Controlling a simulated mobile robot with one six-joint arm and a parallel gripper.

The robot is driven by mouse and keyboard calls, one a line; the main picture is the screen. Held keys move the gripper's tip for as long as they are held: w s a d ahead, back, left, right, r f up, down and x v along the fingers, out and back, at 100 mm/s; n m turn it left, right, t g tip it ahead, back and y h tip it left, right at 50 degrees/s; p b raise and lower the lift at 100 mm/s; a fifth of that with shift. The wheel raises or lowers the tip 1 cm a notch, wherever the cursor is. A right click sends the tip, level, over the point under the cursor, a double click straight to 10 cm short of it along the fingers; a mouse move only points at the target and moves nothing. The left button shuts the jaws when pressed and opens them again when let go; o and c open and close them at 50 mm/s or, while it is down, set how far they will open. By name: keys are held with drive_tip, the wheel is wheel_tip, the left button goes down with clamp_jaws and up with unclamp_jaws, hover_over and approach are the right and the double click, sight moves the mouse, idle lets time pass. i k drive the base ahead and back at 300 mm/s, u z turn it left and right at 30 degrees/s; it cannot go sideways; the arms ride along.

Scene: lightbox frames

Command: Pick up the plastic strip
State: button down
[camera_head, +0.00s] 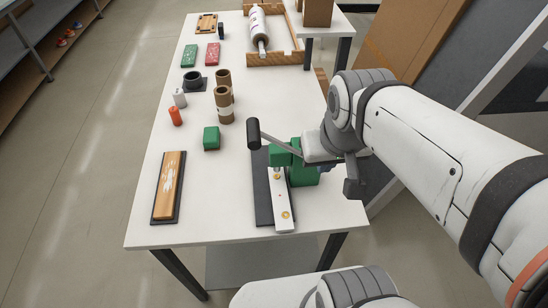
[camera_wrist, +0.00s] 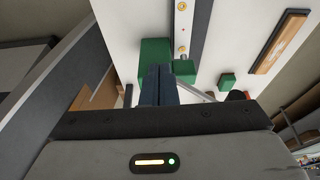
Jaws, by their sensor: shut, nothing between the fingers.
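A pale, narrow strip (camera_head: 282,203) with brass-coloured round fittings lies lengthwise on a dark base plate (camera_head: 262,190) at the near right of the white table. I take it for the plastic strip. Its far end reaches under a green press (camera_head: 304,176) whose lever ends in a black handle (camera_head: 253,134). In the wrist view the strip (camera_wrist: 182,22) shows at the top, beyond the green parts. My gripper (camera_head: 353,188) is just right of the press in the head view. Its dark fingers (camera_wrist: 160,84) are together and empty, pointing toward the green press body (camera_wrist: 154,52).
A green block (camera_head: 211,139) and a wooden board on a dark tray (camera_head: 168,186) stand left of the press. Brown cardboard tubes (camera_head: 224,103) stand farther back. A wooden rack with a roll (camera_head: 258,29) is at the far end. The table's near-middle is clear.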

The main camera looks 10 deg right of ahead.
sight(283, 223)
drive_tip(key=z, duration=0.1)
drive_tip(key=k, duration=0.55)
drive_tip(key=u, duration=1.8)
drive_tip(key=k, duration=1)
drive_tip(key=z, duration=0.6)
drive_tip(key=i, duration=1)
